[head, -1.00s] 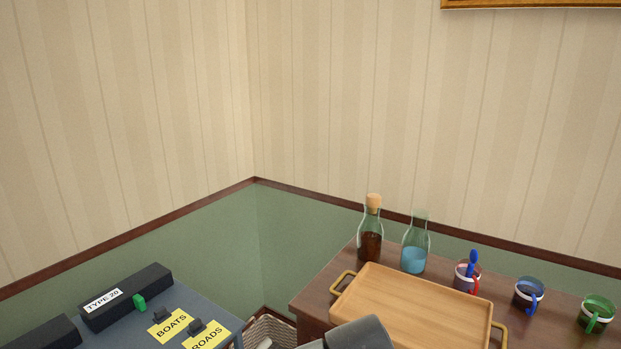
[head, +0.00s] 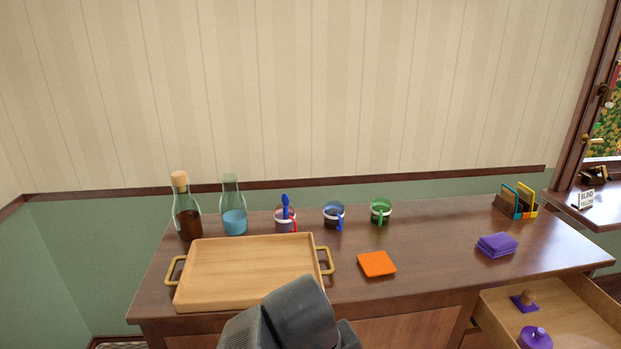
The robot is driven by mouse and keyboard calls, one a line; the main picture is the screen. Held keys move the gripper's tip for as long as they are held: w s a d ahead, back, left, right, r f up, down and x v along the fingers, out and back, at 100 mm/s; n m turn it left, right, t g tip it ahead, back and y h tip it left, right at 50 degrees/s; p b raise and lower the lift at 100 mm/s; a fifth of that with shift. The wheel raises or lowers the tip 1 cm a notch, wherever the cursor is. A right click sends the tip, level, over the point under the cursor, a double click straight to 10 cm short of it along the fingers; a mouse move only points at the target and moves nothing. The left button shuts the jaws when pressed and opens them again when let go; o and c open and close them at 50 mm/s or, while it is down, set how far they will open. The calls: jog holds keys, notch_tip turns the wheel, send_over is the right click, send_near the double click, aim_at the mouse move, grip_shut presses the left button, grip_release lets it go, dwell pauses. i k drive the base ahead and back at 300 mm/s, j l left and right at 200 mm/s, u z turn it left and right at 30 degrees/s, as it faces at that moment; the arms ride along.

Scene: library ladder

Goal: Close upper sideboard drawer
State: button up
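The sideboard (head: 430,270) is a dark brown wooden cabinet against the wall. Its upper drawer (head: 500,316) stands pulled out at the lower right, with pale wooden insides. In the drawer are a purple lidded thing (head: 535,338) and a small purple-based piece with a wooden knob (head: 525,300). The drawer's front is out of frame. A dark grey part of my arm shows at the bottom centre, in front of the sideboard. My gripper's fingers are not visible, and the drawer is well to the right of that arm part.
On the sideboard top are a wooden tray (head: 250,270), a corked bottle (head: 186,208), a carafe with blue liquid (head: 233,208), several mugs, an orange square (head: 376,264), purple cloths (head: 497,245) and a card holder (head: 515,203). A window sill (head: 590,212) adjoins at the right.

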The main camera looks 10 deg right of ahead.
aim_at(574, 312)
jog(key=z, duration=1.8)
jog(key=i+l+z, duration=0.1)
jog(key=z, duration=0.9)
jog(key=i+l+z, duration=0.15)
jog(key=i, duration=0.3)
jog(key=i+l+z, duration=0.15)
jog(key=i, duration=0.25)
